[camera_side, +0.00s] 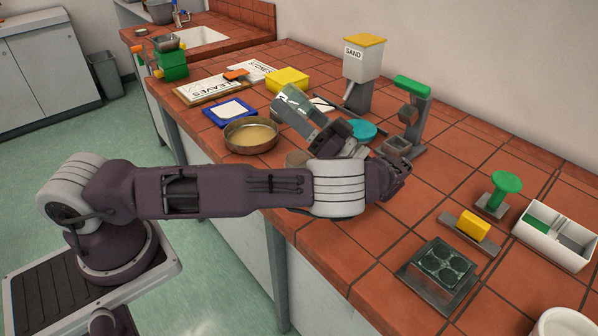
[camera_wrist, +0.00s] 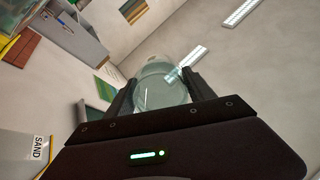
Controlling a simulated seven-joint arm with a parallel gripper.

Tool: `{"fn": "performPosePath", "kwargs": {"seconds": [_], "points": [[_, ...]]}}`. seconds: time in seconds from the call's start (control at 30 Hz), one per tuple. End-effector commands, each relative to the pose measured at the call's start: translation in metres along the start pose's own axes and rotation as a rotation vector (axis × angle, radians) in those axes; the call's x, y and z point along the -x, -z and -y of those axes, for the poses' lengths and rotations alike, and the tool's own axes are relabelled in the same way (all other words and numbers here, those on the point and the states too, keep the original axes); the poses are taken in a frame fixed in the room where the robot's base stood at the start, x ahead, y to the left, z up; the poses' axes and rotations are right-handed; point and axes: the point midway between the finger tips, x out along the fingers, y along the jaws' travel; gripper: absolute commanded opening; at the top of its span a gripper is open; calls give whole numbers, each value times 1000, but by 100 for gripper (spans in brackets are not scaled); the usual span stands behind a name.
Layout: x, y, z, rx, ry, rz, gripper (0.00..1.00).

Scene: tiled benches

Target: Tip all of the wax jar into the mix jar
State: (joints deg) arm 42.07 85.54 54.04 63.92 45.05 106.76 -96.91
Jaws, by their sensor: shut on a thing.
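A clear glass jar (camera_side: 293,103) is held tilted over the bench, its free end toward the upper left. It also shows in the wrist view (camera_wrist: 160,92), between the two dark fingers. My gripper (camera_side: 320,130) is shut on this jar; its fingers show in the wrist view (camera_wrist: 158,97). I cannot tell whether this is the wax jar, and no contents are clear inside it. A round metal pan (camera_side: 252,148) with a yellowish filling sits just left of and below the jar. The mix jar cannot be told apart; my arm hides part of the bench below the gripper.
The sand hopper (camera_side: 364,58) and a green-topped stand (camera_side: 412,88) stand behind and right of my gripper. A yellow box (camera_side: 288,79), a blue tray (camera_side: 230,112) and a turquoise disc (camera_side: 362,130) lie nearby. A white bin (camera_side: 553,236) stands at the right.

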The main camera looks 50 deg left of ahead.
Motion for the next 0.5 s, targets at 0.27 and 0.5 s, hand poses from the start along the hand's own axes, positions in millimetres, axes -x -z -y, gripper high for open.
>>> {"fn": "performPosePath", "kwargs": {"seconds": [0.27, 0.5], "points": [[-5, -4, -1, 2, -47, 151, 6], [-6, -7, -2, 0, -62, 192, 6]]}}
